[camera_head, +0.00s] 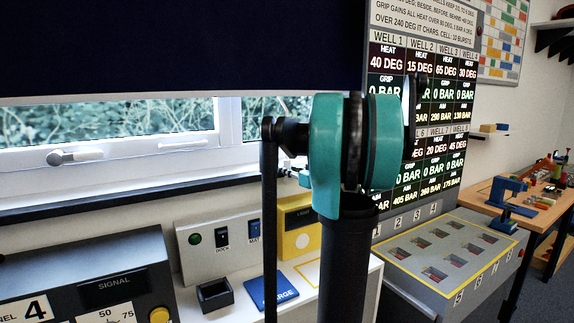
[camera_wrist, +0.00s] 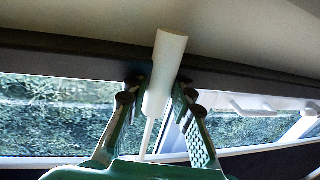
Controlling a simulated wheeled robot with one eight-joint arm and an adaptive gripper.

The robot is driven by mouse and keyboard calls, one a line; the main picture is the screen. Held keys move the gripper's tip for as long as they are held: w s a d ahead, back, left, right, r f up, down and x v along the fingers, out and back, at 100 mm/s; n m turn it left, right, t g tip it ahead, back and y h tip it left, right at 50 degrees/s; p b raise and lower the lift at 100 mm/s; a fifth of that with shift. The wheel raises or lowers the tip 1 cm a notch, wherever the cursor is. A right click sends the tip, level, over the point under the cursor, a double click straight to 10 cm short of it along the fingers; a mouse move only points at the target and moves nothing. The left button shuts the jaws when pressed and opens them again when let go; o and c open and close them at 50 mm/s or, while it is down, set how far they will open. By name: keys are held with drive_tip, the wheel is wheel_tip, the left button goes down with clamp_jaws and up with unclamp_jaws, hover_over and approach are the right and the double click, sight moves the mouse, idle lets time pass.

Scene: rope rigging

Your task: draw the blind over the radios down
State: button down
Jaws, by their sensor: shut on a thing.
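The dark navy blind (camera_head: 190,45) hangs over the upper part of the window in the head view. Its lower edge is level with the top of the visible panes, which are uncovered below it. In the wrist view, my gripper (camera_wrist: 158,93) is shut on a white tapered pull (camera_wrist: 165,70), with one green finger on each side. A thin pale cord or rod (camera_wrist: 147,138) runs down from the pull. A dark bar (camera_wrist: 60,55) crosses behind the pull. My arm hides the gripper in the head view. I cannot tell which units are the radios.
A dark unit marked SIGNAL (camera_head: 90,285) stands below the window at the lower left. Right of it is a pale panel with switches (camera_head: 215,245) and a yellow box (camera_head: 298,228). A display board (camera_head: 425,120) and a workbench (camera_head: 540,215) are to the right.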

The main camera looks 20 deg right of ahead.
drive_tip(key=shift+s+f, duration=0.1)
drive_tip(key=shift+f, duration=0.9)
drive_tip(key=c, duration=1.3)
unclamp_jaws()
drive_tip(key=v, duration=1.2)
